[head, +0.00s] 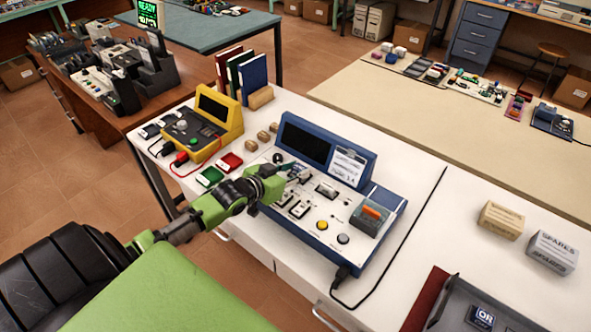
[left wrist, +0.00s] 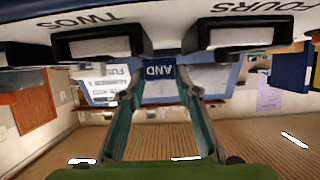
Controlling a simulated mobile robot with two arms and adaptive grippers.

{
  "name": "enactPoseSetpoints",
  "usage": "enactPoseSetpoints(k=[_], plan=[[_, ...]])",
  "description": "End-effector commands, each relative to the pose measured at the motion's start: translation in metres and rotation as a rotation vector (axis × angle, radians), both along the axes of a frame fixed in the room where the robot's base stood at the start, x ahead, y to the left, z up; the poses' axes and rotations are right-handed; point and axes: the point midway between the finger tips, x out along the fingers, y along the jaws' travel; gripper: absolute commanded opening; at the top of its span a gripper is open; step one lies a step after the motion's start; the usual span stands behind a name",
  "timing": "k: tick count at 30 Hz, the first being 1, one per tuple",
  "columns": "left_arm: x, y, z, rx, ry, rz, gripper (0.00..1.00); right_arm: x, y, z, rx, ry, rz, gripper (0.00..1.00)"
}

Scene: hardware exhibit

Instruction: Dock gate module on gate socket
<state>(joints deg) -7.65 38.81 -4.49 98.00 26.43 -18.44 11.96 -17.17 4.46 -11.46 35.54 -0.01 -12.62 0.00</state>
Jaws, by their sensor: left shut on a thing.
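My left gripper (head: 291,173) is over the sloped panel of the blue console (head: 318,228), left of its middle. In the left wrist view its two fingers (left wrist: 159,90) are closed on a dark blue gate module (left wrist: 159,73) marked AND. The module is mostly hidden by the fingers and wrist in the head view. I cannot tell whether it touches the panel. The gate socket cannot be made out; the gripper covers that part of the panel. Another dark gate module (head: 482,317), marked OR, lies in the grey tray (head: 452,289) at the lower right. My right gripper is not in view.
Switches labelled TWOS (left wrist: 98,45) and FOURS (left wrist: 240,36) are close to the fingers. A grey unit with an orange part (head: 373,212) is on the console's right. A yellow device (head: 234,122) stands behind left.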

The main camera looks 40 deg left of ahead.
Motion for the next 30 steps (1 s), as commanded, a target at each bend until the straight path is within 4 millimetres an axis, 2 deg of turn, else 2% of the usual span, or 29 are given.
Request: enactPoseSetpoints(k=[16, 17, 26, 30], plan=[[0.0002, -0.0001, -0.0113, 0.000, -0.001, 0.000, 0.10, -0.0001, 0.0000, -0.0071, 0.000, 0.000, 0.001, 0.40], [0.0003, -0.0001, -0.0103, 0.000, -0.001, 0.000, 0.37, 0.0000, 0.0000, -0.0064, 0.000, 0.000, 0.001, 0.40], [-0.0001, -0.0001, -0.0103, 0.000, 0.000, 0.000, 0.37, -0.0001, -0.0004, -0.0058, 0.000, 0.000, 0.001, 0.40], [-0.0058, 0.0003, -0.0056, 0.000, 0.001, 0.000, 0.37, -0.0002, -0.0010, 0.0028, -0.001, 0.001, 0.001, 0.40]])
